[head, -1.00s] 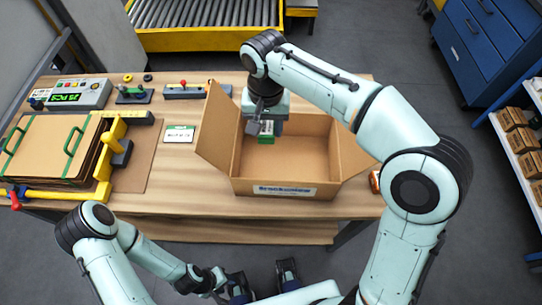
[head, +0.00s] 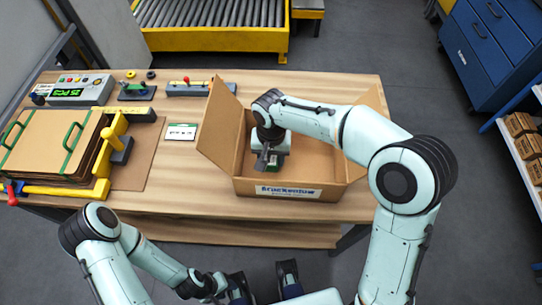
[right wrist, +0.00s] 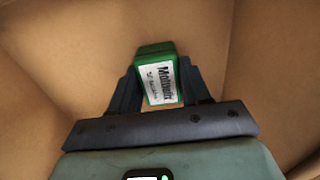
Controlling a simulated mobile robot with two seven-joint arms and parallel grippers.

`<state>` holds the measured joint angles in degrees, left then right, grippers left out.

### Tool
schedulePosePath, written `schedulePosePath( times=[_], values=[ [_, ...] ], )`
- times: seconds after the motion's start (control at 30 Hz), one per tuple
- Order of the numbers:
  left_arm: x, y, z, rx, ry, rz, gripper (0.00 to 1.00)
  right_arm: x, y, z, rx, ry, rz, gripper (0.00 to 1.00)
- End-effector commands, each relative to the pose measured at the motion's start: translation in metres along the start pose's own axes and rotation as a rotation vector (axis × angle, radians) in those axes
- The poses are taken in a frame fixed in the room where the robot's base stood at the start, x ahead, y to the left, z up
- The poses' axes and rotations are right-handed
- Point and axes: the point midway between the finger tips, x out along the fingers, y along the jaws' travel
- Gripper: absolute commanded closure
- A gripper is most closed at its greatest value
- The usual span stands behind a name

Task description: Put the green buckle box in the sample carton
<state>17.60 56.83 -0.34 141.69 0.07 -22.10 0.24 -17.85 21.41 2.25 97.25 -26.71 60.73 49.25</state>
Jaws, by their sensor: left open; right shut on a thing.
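The sample carton (head: 335,188) is an open brown cardboard box with raised flaps and a printed label on its front, standing on the wooden table. My right gripper (head: 272,165) reaches down inside it. The green buckle box (right wrist: 157,54), green with a white label, is held between the two fingers of my right gripper (right wrist: 160,90) in the right wrist view, with the carton's brown inside around it. I cannot tell whether the box touches the carton floor. My left gripper (head: 262,288) is open and empty, low in front of the table.
A stack of cardboard sheets (head: 45,145) in a yellow-railed holder is at the table's left. A counter with a green display (head: 75,90), a small card (head: 182,132) and a bar with a red knob (head: 200,89) lie behind. A roller conveyor (head: 210,38) is beyond the table.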

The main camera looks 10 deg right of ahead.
Motion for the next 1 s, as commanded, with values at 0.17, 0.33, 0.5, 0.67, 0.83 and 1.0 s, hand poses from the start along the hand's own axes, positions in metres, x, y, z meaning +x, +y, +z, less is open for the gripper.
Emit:
schedulePosePath(
  times=[0.17, 0.33, 0.5, 0.67, 0.83, 1.0],
  values=[
    [0.0, 0.0, 0.0, 0.0, 0.0, 0.0, 0.57, -0.001, 0.0, 0.0, 0.0, 0.001, -0.001, 0.89],
    [0.001, 0.0, -0.001, 0.0, 0.002, 0.001, 0.57, 0.002, 0.0, 0.0, 0.0, 0.0, 0.0, 0.34],
    [0.001, 0.0, -0.001, 0.0, 0.002, 0.001, 0.57, 0.002, 0.0, 0.0, 0.0, 0.0, 0.0, 0.28],
    [0.0, 0.0, -0.001, 0.0, 0.002, 0.001, 0.57, 0.001, 0.0, 0.0, 0.0, 0.0, 0.0, 0.28],
    [-0.003, 0.001, 0.0, 0.0, 0.001, 0.0, 0.57, -0.017, -0.001, -0.001, 0.0, 0.003, -0.003, 0.28],
    [-0.008, 0.003, 0.0, 0.001, 0.003, 0.001, 0.57, -0.054, -0.001, -0.001, -0.001, 0.005, -0.003, 0.28]
  ],
)
